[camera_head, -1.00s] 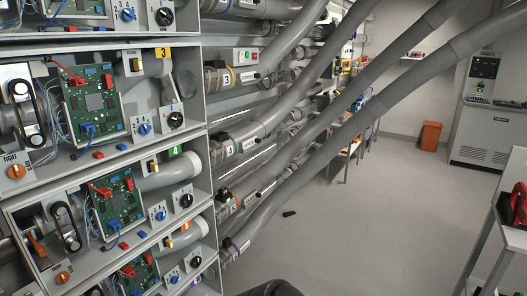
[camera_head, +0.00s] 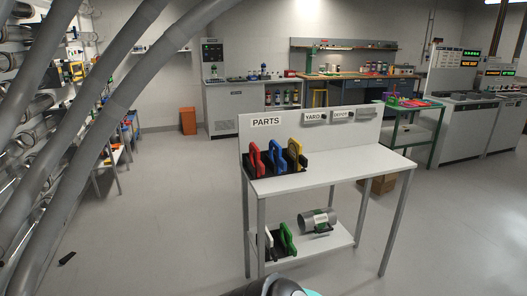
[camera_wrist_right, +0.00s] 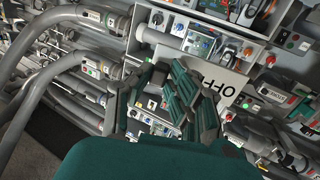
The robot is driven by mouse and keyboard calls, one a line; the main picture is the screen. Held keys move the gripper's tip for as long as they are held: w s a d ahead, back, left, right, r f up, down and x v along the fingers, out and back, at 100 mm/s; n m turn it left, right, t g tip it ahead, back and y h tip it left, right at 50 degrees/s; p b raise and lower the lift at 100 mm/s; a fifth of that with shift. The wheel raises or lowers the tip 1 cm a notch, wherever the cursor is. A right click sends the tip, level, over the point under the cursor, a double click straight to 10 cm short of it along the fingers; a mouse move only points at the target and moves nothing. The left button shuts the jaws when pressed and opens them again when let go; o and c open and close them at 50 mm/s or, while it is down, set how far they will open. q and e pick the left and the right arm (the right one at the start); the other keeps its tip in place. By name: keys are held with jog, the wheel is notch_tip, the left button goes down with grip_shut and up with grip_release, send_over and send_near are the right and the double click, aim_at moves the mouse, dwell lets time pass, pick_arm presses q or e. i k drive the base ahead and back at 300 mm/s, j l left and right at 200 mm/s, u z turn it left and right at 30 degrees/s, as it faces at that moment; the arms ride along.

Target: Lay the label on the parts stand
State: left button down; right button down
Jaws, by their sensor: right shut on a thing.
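The parts stand (camera_head: 335,171) is a white table with a back panel marked PARTS, a bare top on its right half and a lower shelf. It stands in the middle of the head view. In the right wrist view my right gripper (camera_wrist_right: 182,80), with dark green and grey fingers, is shut on a white label (camera_wrist_right: 222,76) with black letters, of which OFF shows. The fingers hide part of the label. The label is away from the stand, in front of the machine racks. My left gripper is not in view.
Red, blue and yellow handled pieces (camera_head: 274,158) fill a black rack on the stand's left half. The lower shelf holds a grey cylinder (camera_head: 318,221) and a green handled piece (camera_head: 288,238). Large grey tubes (camera_head: 110,110) cross the left. Floor before the stand is largely clear.

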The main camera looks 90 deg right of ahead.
aim_at(358, 162)
jog(key=k+l+z, duration=0.15)
jog(key=l+z, duration=0.3)
jog(key=l, duration=0.15)
jog(key=k+l+z, duration=0.1)
jog(key=l+z, duration=0.35)
jog(key=l, duration=0.2)
jog(key=l+z, duration=0.4)
jog(key=l, duration=0.2)
jog(key=i+l+z, duration=0.2)
jog(key=l+z, duration=0.25)
jog(key=l, duration=0.2)
jog(key=i+l, duration=0.1)
jog(key=l, duration=0.3)
jog(key=i+l, duration=0.1)
jog(key=l, duration=0.3)
jog(key=i+l, duration=0.1)
jog(key=l, duration=0.3)
jog(key=i+l, duration=0.15)
jog(key=l, duration=0.25)
jog(key=k+z, duration=0.05)
